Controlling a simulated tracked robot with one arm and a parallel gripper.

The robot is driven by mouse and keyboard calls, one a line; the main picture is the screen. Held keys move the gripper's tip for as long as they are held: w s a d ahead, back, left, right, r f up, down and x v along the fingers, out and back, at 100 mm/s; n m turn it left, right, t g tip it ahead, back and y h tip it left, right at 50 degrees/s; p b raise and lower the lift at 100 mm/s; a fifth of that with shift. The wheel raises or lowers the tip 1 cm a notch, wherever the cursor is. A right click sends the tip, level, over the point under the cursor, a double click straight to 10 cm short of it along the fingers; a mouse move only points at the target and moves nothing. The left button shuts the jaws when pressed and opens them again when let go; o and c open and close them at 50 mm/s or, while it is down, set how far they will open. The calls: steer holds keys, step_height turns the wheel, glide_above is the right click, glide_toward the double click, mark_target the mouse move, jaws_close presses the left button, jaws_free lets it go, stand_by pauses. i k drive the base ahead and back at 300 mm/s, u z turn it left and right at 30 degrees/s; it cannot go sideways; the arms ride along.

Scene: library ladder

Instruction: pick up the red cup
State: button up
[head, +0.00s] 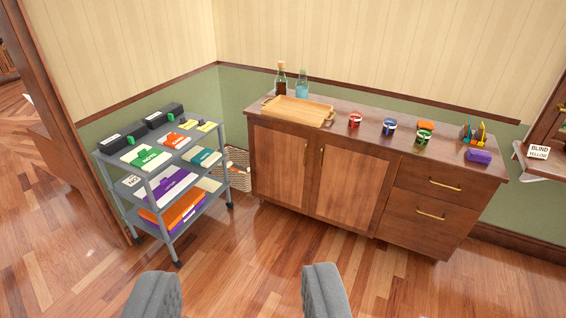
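The red cup (355,120) stands upright on the wooden sideboard (392,145), just right of the wooden tray. A blue cup (388,127) and a green cup (424,136) stand to its right on the same top. My gripper (238,290) shows as two grey fingers at the bottom of the view, spread wide apart. Only floor shows between them, so it is open and empty. It is well in front of the sideboard and apart from the red cup.
A wooden tray (297,111), a dark bottle (281,79) and a bluish bottle (302,84) occupy the sideboard's left. A grey cart (158,164) with books stands left. The floor (285,240) ahead is clear.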

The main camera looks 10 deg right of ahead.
mark_target(355, 117)
steer(key=z, duration=0.1)
steer(key=i, duration=1.5)
steer(key=z, duration=0.25)
steer(key=i, duration=2.1)
steer(key=z, duration=0.15)
